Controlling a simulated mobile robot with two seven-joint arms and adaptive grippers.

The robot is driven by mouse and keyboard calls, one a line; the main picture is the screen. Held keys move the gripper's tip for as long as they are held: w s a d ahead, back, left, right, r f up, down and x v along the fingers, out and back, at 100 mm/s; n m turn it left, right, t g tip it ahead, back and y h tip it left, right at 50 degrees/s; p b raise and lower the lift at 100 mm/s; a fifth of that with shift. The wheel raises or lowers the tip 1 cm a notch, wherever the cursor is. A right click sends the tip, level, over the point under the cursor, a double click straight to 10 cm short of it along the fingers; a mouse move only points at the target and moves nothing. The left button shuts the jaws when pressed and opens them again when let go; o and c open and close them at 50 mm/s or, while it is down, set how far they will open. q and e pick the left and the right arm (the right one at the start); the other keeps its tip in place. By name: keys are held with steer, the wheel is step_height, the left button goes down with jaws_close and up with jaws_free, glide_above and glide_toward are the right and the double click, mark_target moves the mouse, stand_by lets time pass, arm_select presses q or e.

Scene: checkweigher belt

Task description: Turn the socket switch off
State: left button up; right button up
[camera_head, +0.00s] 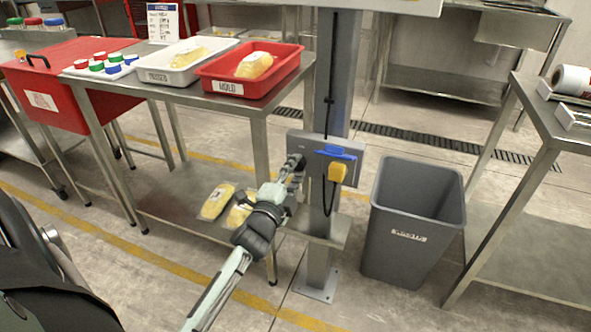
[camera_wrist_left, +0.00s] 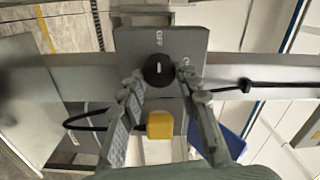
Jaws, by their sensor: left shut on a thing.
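The socket box (camera_head: 322,152) is a grey panel on the grey post, with a yellow plug (camera_head: 338,172) in it. My left gripper (camera_head: 297,168) reaches its left part. In the left wrist view, the switch is a round black knob (camera_wrist_left: 158,71) on the grey box (camera_wrist_left: 190,42). My left gripper (camera_wrist_left: 160,80) is shut on this knob, one finger at each side. A white mark on the knob stands upright in this view, in line with the OFF lettering. Other lettering at the right is partly hidden by a finger. My right gripper is not in view.
A grey bin (camera_head: 412,225) stands right of the post (camera_head: 322,255). A steel table (camera_head: 190,92) at left carries a white tray (camera_head: 160,75) and a red tray (camera_head: 290,82) with yellow packs. Yellow packs lie on its lower shelf. A black cable hangs below the plug.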

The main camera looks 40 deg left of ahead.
arm_select(q)
steer(key=o, duration=1.1)
steer(key=v, duration=1.2)
